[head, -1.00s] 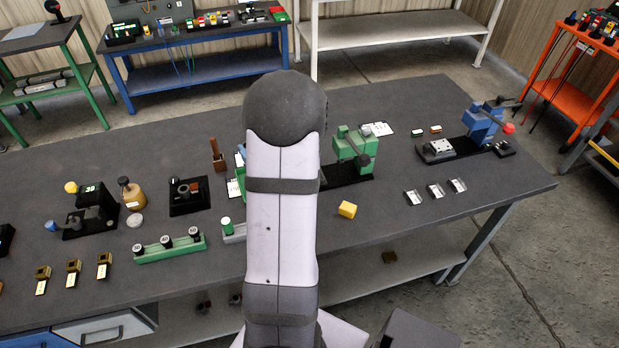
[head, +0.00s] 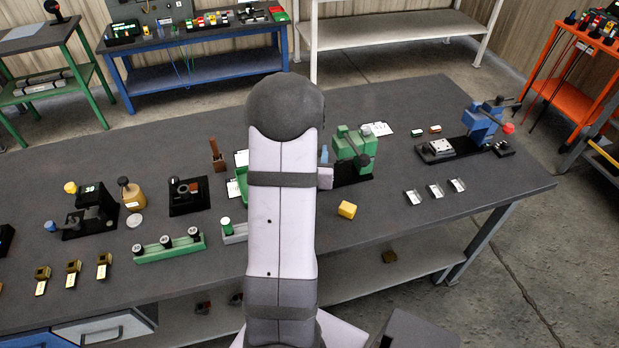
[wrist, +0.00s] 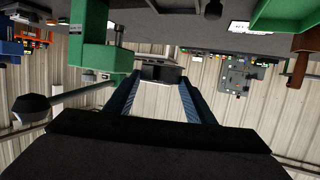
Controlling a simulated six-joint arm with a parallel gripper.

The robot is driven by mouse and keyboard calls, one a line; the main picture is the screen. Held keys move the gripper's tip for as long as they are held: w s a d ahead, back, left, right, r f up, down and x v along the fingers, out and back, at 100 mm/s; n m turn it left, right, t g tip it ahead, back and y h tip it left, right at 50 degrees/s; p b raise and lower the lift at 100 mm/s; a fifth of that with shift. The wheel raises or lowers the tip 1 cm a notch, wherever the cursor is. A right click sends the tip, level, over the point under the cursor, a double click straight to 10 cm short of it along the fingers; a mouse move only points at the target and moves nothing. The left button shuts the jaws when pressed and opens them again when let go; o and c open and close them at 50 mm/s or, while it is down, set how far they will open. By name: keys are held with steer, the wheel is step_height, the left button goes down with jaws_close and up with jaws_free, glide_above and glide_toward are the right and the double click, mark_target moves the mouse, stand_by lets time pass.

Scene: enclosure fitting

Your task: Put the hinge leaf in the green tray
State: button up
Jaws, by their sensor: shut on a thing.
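My gripper (wrist: 160,84) shows its two blue fingers in the wrist view, closed on a small grey piece, the hinge leaf (wrist: 160,71), at their tips. Its fine shape is too small and dark to tell. In the head view my arm hides most of the gripper; a bit of blue finger (head: 324,155) shows just right of the arm, beside the green press. The green tray (head: 241,158) is partly hidden behind the arm's left side; its edge also shows at the upper right of the wrist view (wrist: 285,14). The gripper is between tray and press, apart from the tray.
The green press (head: 356,150) with its lever stands close to the right of the gripper. A yellow block (head: 347,210) lies in front of it. A brown upright piece (head: 217,155) stands left of the tray. The table between is fairly clear.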

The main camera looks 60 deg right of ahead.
steer(key=shift+f+p, duration=0.8)
steer(key=shift+f, duration=3.95)
steer(key=shift+f, duration=0.1)
steer(key=shift+f, duration=0.15)
steer(key=o, duration=1.2)
steer(key=shift+w, duration=0.1)
steer(key=shift+a, duration=0.1)
